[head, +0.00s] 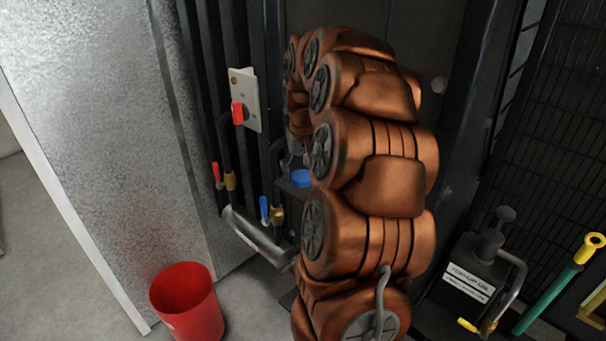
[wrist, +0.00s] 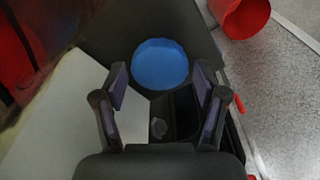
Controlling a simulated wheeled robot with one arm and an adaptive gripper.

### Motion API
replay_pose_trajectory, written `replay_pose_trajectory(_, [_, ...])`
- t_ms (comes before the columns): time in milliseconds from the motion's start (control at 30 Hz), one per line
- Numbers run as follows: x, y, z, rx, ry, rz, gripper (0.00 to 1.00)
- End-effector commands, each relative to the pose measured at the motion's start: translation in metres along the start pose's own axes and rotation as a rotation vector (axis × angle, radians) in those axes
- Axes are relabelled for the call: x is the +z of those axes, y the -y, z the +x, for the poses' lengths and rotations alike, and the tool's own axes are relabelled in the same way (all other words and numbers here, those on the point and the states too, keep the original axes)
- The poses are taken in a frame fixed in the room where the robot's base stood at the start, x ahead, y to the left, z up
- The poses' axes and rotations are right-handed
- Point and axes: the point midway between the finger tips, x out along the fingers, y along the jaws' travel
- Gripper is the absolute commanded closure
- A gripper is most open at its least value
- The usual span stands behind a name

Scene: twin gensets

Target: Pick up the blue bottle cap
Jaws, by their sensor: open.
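The blue bottle cap (head: 301,178) is a small round disc on a dark ledge in the head view, just left of my copper-coloured arm. In the wrist view the blue bottle cap (wrist: 160,64) is a large blue circle just beyond my fingertips. My gripper (wrist: 160,82) is open, with one finger on each side of the cap's near edge and nothing held between them. I cannot tell how much height separates the fingertips from the cap.
A red bucket (head: 187,305) stands on the floor at lower left; it also shows in the wrist view (wrist: 240,16). Pipes with a red valve handle (head: 217,173) and a blue valve handle (head: 264,209) are left of the cap. A top-up oil can (head: 470,281) is at right.

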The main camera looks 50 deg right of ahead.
Motion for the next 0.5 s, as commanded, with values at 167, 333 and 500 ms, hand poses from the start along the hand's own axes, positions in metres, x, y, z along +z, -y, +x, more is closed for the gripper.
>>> replay_pose_trajectory(167, [0.0004,-0.0001,0.0022,0.0,0.0,0.0,0.28])
replay_pose_trajectory(333, [0.0003,-0.0001,0.0019,0.0,0.0,0.0,0.39])
replay_pose_trajectory(500, [0.0003,-0.0001,0.0018,0.0,0.0,0.0,0.56])
